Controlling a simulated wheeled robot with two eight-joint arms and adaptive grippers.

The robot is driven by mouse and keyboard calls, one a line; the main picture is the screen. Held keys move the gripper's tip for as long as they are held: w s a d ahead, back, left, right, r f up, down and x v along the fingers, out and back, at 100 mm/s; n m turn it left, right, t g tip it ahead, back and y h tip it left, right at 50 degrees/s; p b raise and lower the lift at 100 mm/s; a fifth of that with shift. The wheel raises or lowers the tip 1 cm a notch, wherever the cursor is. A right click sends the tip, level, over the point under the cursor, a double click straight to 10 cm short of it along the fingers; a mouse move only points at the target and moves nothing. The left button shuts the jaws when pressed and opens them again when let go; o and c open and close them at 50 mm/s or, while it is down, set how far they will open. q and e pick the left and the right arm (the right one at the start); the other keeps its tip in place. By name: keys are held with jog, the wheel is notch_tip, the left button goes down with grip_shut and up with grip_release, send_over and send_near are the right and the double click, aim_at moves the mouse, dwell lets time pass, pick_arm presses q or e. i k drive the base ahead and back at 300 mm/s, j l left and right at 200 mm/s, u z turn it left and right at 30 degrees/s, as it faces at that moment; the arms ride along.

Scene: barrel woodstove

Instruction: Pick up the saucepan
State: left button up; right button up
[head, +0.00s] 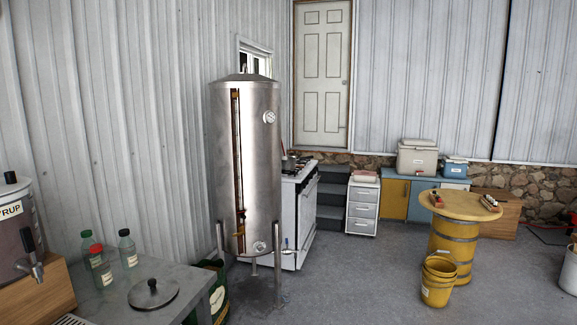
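A small metallic pot (289,165), which looks like the saucepan, sits on top of the white stove (305,200). It is far off and partly hidden by the tall steel tank (250,150), so its shape and handle are hard to make out. Neither of my grippers is in the head view, so I cannot see what they hold.
A grey counter (185,272) at the lower left bears bottles and a round metal lid (153,293). The tank stands between it and the stove. The middle floor (350,280) is clear.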

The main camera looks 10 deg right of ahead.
aim_at(287, 162)
jog(key=i+l+z, duration=0.3)
jog(key=i, duration=0.2)
jog(key=i+l+z, duration=0.2)
jog(key=i+z, duration=0.15)
jog(key=i, duration=0.15)
jog(key=i+z, duration=0.3)
jog(key=i, duration=1.95)
jog(key=i+l+u, duration=0.1)
jog(key=i+u, duration=0.15)
jog(key=i, duration=0.25)
jog(key=i+l+u, duration=0.25)
jog(key=i, duration=0.25)
jog(key=i+l+u, duration=0.25)
jog(key=i, duration=0.2)
jog(key=i+l+u, duration=0.25)
jog(key=i, duration=0.2)
